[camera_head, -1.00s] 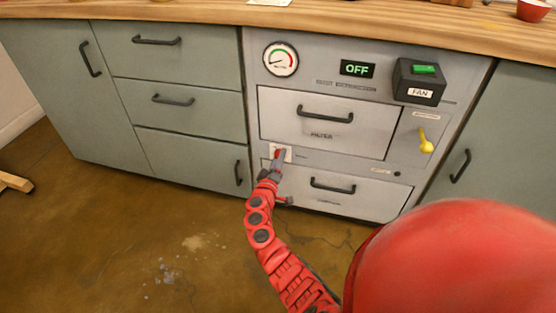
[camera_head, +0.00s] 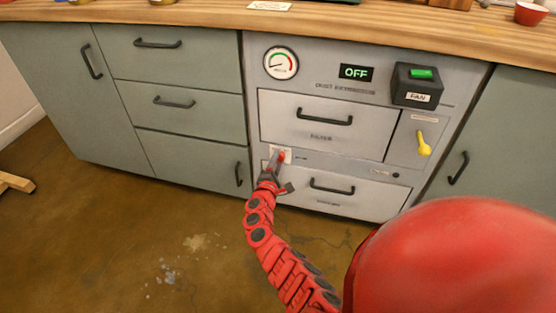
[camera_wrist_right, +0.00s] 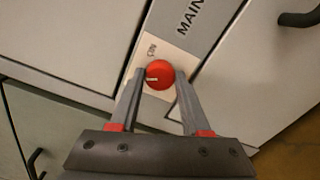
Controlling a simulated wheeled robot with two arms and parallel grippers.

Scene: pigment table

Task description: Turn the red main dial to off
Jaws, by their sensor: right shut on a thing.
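The red main dial (camera_head: 282,156) sits on a small pale plate on the grey front panel, left of the strip between the two panel drawers. In the right wrist view the round dial (camera_wrist_right: 160,74) shows a short white mark on its left side, and the word MAIN is printed beside the plate. My right gripper (camera_head: 276,163) is at the dial; its two fingers (camera_wrist_right: 160,78) are shut on it, one on each side. My left gripper is not in view.
Above are a round gauge (camera_head: 281,63), a green display (camera_head: 356,73) reading OFF and a black fan box (camera_head: 416,86) with a green switch. A yellow lever (camera_head: 424,143) is at right. Drawer handles (camera_head: 332,186) stick out near the gripper. Open floor lies left.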

